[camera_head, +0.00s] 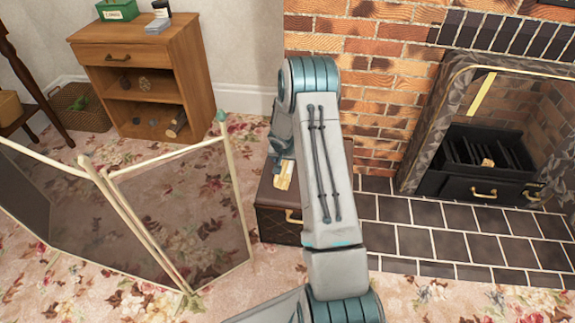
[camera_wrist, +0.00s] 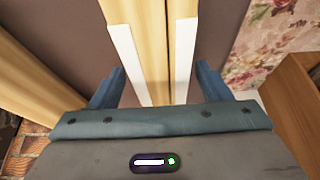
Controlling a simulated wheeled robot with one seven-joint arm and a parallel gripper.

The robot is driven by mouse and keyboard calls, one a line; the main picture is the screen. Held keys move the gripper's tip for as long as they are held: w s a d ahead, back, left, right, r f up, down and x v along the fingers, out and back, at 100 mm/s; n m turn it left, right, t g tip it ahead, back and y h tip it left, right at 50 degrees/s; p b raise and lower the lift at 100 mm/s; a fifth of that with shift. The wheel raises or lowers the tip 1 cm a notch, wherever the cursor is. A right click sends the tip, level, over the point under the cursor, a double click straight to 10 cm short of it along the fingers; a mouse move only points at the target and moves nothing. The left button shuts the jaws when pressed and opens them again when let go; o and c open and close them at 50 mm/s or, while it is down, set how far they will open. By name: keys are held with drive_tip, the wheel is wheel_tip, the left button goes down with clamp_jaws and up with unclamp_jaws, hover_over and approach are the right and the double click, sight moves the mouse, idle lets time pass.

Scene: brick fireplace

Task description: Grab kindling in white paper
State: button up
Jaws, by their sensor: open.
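The kindling shows large in the wrist view as pale yellow wood (camera_wrist: 150,45) with a dark seam, and white paper (camera_wrist: 126,62) shows as strips along both its sides. In the head view a small part of the pale kindling (camera_head: 284,176) shows on top of a dark brown case (camera_head: 282,220), mostly behind my arm. My gripper (camera_wrist: 158,85) is open, with a blue finger on either side of the wood and paper. Whether the fingers touch it cannot be told. In the head view my arm hides most of the gripper.
A folding mesh screen (camera_head: 185,195) stands to the left of the case. The tiled hearth (camera_head: 435,240) and fireplace grate (camera_head: 480,160) are at the right. A wooden cabinet (camera_head: 150,70) stands at the back left. Floral carpet lies in front.

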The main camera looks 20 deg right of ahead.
drive_tip(key=c, duration=1.2)
drive_tip(key=shift+r, duration=0.1)
